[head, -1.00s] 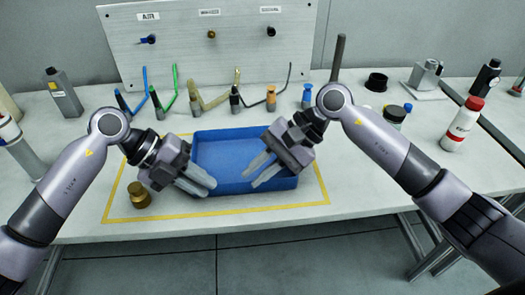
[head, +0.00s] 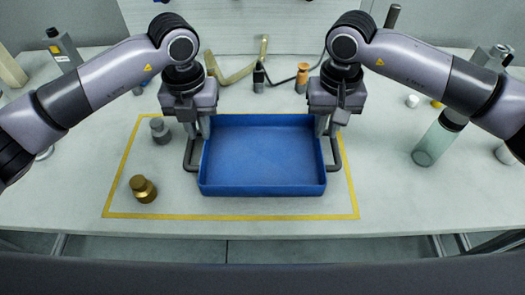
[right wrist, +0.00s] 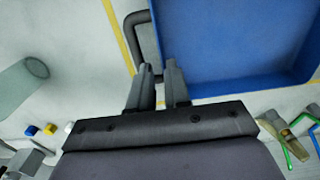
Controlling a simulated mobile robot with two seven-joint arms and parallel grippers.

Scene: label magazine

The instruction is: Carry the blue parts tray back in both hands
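The blue parts tray (head: 262,190) sits on the table inside a yellow tape outline and looks empty. It has a dark handle on its left side (head: 188,157) and one on its right side (head: 336,157). My left gripper (head: 197,134) points down at the left handle's far end, its fingers apart. My right gripper (head: 328,130) is at the right handle's far end. In the right wrist view its two fingers (right wrist: 160,68) are apart, near the end of the handle (right wrist: 136,38) and the tray wall (right wrist: 158,45). I see no grip on either handle.
The table in front of the tray is clear.

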